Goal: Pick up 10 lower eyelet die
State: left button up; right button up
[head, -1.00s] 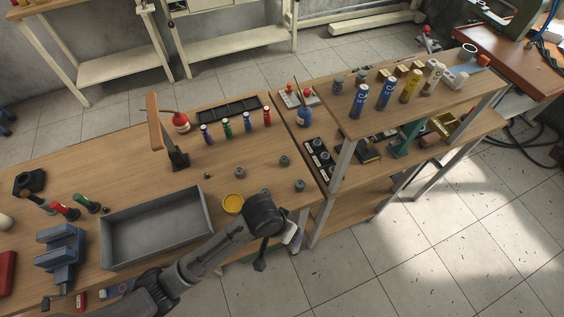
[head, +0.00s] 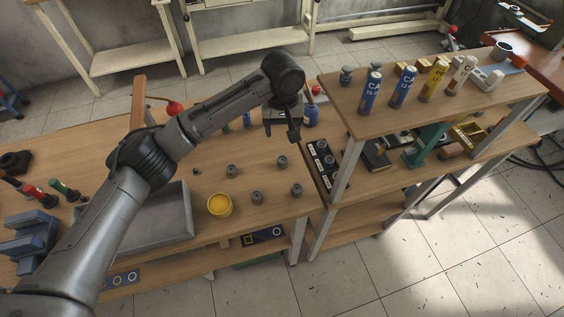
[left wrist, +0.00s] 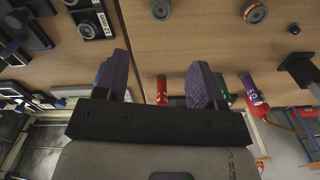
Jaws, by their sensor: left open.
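Several small grey metal cylinders, which look like dies, stand on the wooden table: a back one (head: 282,162), a right one (head: 296,189), a front one (head: 256,197) and a left one (head: 231,170). I cannot tell which is the 10 lower eyelet die. My left gripper (head: 294,132) is open and empty above the table, beyond these pieces. Two round ringed pieces show there, one at top middle (left wrist: 161,9) and one further right (left wrist: 254,12). My right gripper is out of view.
Black holders with round inserts (head: 324,160) stand in a row by the shelf post; one labelled block (left wrist: 88,22) shows in the wrist view. A yellow cup (head: 219,205) and grey tray (head: 172,222) are nearer. Bottles (head: 371,92) stand on the raised shelf.

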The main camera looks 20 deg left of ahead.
pick_arm(q)
jog(key=b, duration=0.2)
send_over(283, 160)
jog(key=f, duration=0.8)
jog(key=shift+w+a, duration=0.25)
jog(key=shift+w, duration=0.05)
jog(key=shift+s+d+f+b, duration=0.1)
jog(key=shift+s+f+b, duration=0.1)
jog(key=shift+f+b, duration=0.75)
jog(key=shift+s+d+f+b, duration=0.15)
jog(key=shift+f+b, duration=0.3)
jog(key=shift+f, duration=1)
jog(key=shift+a+f, duration=0.1)
jog(key=shift+f, duration=0.2)
jog(key=shift+c, duration=0.3)
jog(key=shift+c, duration=0.6)
jog(key=c, duration=0.9)
